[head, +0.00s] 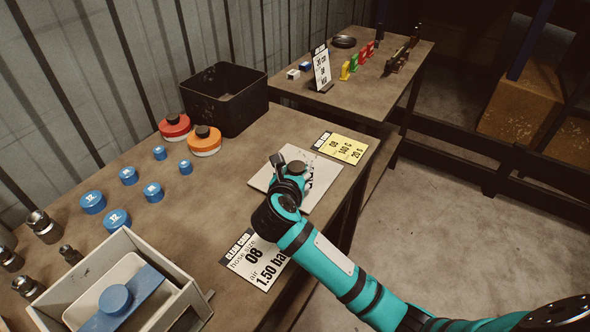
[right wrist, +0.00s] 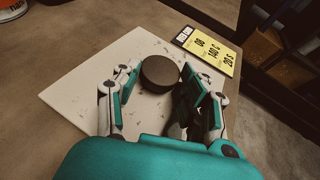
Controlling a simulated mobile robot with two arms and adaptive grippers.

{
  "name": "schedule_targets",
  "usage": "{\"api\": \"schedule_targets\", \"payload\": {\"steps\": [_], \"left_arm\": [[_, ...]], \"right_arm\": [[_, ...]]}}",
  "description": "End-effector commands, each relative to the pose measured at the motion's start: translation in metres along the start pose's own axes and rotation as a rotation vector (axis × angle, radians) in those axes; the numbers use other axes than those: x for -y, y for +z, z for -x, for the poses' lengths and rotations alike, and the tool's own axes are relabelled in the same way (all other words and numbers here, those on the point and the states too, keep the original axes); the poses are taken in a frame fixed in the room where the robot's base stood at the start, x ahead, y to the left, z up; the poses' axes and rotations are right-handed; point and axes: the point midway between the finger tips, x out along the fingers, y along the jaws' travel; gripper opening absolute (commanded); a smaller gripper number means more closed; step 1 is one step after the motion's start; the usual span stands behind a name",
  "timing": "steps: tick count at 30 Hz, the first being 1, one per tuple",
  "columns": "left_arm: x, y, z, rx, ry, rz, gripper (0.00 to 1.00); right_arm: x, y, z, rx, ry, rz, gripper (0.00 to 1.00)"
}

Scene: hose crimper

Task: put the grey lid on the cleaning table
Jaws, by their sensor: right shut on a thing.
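The grey lid (right wrist: 160,72), a dark round disc, shows in the right wrist view between the fingers of my right gripper (right wrist: 160,85), which is shut on it. Lid and gripper are over the pale square board (right wrist: 85,88); I cannot tell whether the lid touches it. In the head view my right gripper (head: 300,176) is above this board (head: 324,186), and the lid is largely hidden by the arm. The board lies on the near brown table (head: 215,200). A second table (head: 387,97) stands farther back. Neither is clearly marked as the cleaning table. My left gripper is out of view.
A yellow card (head: 342,147) lies beyond the board and a white card (head: 255,262) in front of it. The table's right edge is close.

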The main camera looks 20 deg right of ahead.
Motion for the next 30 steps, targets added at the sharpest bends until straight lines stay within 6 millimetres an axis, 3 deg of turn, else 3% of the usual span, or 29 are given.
{"api": "schedule_targets", "payload": {"steps": [10, 11, 16, 26, 30], "left_arm": [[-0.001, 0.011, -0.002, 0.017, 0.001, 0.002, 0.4], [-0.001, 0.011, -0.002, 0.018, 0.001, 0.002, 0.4], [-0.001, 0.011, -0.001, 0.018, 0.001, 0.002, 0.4], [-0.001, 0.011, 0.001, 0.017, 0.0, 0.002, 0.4], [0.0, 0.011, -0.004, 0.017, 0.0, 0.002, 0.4]], "right_arm": [[0.0, -0.004, -0.001, 0.001, 0.001, -0.002, 0.02], [0.0, -0.004, -0.001, 0.0, 0.001, -0.001, 0.43], [0.0, -0.003, -0.001, 0.0, 0.001, -0.001, 0.66], [0.0, 0.0, 0.001, 0.002, 0.002, 0.0, 0.66], [-0.001, -0.003, 0.019, -0.002, 0.005, -0.004, 0.66]]}}
